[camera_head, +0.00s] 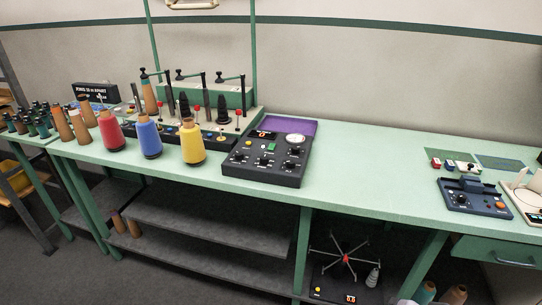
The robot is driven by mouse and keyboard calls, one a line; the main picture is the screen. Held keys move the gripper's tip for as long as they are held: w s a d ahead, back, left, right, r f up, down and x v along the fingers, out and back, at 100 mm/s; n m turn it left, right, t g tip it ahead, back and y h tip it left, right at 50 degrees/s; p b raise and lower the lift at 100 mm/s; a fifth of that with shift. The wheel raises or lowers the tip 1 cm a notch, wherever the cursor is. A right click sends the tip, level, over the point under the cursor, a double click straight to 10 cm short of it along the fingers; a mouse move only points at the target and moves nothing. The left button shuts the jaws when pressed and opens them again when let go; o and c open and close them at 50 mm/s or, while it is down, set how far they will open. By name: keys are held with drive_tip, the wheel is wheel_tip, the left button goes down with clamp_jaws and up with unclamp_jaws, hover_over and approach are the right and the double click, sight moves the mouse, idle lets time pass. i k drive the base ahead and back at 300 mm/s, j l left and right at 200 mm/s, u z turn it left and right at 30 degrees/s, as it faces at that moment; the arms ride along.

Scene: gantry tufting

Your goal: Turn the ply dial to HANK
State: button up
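A dark control console (268,179) sits on the green workbench near the middle of the view. It carries several black dials, including a left dial (239,156), a middle dial (265,161) and a right dial (292,153). It also has a green button (271,147), a small red-lit display (263,134) and a round white gauge (293,138). The labels are too small to read, so I cannot tell which dial is the ply dial or where it points. My gripper is not in view.
Red (111,133), blue (149,138) and yellow (192,143) yarn cones stand left of the console, before a spindle rack (215,97). A blue device (474,198) sits far right. The workbench (365,175) between is clear. Shelves (200,222) lie below.

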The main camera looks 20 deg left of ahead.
sight(290, 164)
drive_tip(key=i+j+z, duration=0.45)
drive_tip(key=i+j, duration=0.25)
